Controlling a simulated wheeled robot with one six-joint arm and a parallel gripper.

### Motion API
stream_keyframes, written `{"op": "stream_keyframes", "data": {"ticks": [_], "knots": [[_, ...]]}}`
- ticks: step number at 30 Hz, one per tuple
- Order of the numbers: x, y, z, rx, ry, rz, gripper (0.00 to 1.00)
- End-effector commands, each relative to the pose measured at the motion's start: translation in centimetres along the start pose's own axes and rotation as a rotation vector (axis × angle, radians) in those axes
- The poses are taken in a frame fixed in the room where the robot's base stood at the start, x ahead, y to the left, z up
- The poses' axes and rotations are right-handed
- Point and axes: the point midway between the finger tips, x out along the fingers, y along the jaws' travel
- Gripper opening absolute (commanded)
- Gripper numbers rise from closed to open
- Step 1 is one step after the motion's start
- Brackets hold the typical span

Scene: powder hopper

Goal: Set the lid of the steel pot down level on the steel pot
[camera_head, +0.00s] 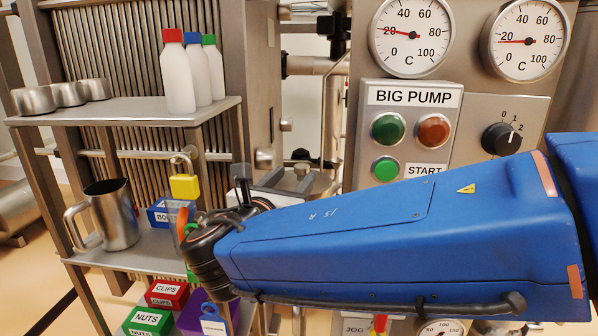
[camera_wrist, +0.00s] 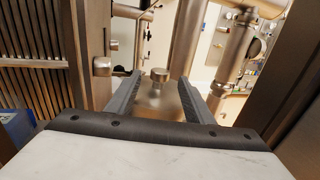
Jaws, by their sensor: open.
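A steel pot (camera_head: 118,216) with a side handle stands upright and open-topped on the lower shelf at the left of the head view. No lid shows on it. My gripper (camera_wrist: 160,78) is open in the wrist view, its two grey fingers apart. A round metal knob (camera_wrist: 159,75) shows between the fingertips, above a tan metal surface; I cannot tell whether this is the lid, or how far it is from the fingers.
The upper shelf (camera_head: 130,108) holds several steel cups and white bottles (camera_head: 178,80). Labelled bins, such as the red clips bin (camera_head: 167,293), sit below. The pump panel (camera_head: 411,130) stands behind my arm. Pipes and posts crowd the wrist view.

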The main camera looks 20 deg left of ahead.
Motion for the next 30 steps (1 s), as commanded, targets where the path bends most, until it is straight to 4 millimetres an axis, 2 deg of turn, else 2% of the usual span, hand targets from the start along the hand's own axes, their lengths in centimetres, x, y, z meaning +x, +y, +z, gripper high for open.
{"op": "stream_keyframes", "data": {"ticks": [6, 18, 24, 30], "knots": [[-3.9, 0.1, 0.0, 0.0, 0.0, 0.004, 0.47], [-10.0, 0.1, 0.0, 0.001, -0.001, 0.002, 0.47], [-11.6, 0.0, 0.0, 0.001, 0.0, 0.001, 0.47], [-12.0, 0.0, 0.0, 0.001, 0.0, 0.0, 0.47]]}}
